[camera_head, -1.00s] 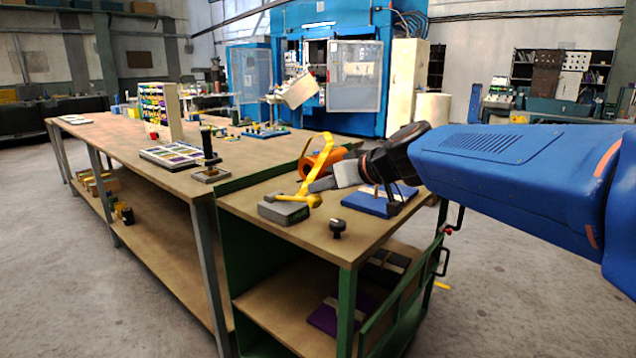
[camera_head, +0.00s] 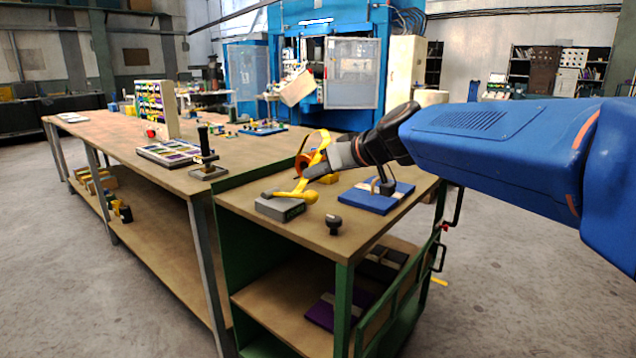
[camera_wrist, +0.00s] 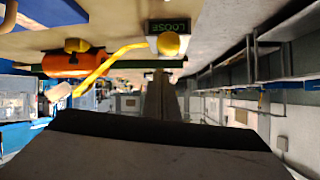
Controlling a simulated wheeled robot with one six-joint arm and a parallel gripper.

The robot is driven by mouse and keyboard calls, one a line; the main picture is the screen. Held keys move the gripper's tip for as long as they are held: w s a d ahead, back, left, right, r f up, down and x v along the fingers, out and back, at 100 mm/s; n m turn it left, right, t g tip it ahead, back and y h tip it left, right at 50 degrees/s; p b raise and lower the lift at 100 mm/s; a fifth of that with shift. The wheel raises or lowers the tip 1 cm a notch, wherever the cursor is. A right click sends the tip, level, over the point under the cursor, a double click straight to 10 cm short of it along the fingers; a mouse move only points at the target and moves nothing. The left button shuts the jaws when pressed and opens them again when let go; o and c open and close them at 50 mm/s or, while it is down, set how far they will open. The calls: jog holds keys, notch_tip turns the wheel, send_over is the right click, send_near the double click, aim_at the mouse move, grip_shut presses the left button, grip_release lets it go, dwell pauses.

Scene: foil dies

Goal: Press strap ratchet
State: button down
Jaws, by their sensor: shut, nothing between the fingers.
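The strap ratchet is a grey block (camera_head: 280,207) with a yellow, round-ended lever (camera_head: 308,196) on the cart's top. In the wrist view its label (camera_wrist: 170,26) reads LOOSE, and the lever's round end (camera_wrist: 169,44) shows beside it. A yellow strap (camera_wrist: 105,66) runs to an orange cylinder (camera_wrist: 75,62). The cylinder (camera_head: 304,163) is partly behind my gripper in the head view. My gripper (camera_head: 311,173) is shut and empty, its tip just above the lever's round end. I cannot tell whether they touch; the fingers (camera_wrist: 160,95) appear slightly apart from it.
A blue plate (camera_head: 372,201) with a black clamp lies to the right of the ratchet. A black knob (camera_head: 334,221) stands near the cart's front edge. A long wooden workbench (camera_head: 110,145) with trays and a black lever stand (camera_head: 207,158) adjoins on the left.

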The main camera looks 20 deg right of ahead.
jog(key=shift+d+r, duration=0.1)
jog(key=shift+r, duration=0.45)
jog(key=s+d+r, duration=0.1)
jog(key=s+d, duration=0.2)
jog(key=s, duration=0.5)
jog(key=shift+s+d+r, duration=0.15)
jog(key=shift+d+r, duration=0.2)
jog(key=shift+d, duration=0.05)
jog(key=shift+s, duration=0.1)
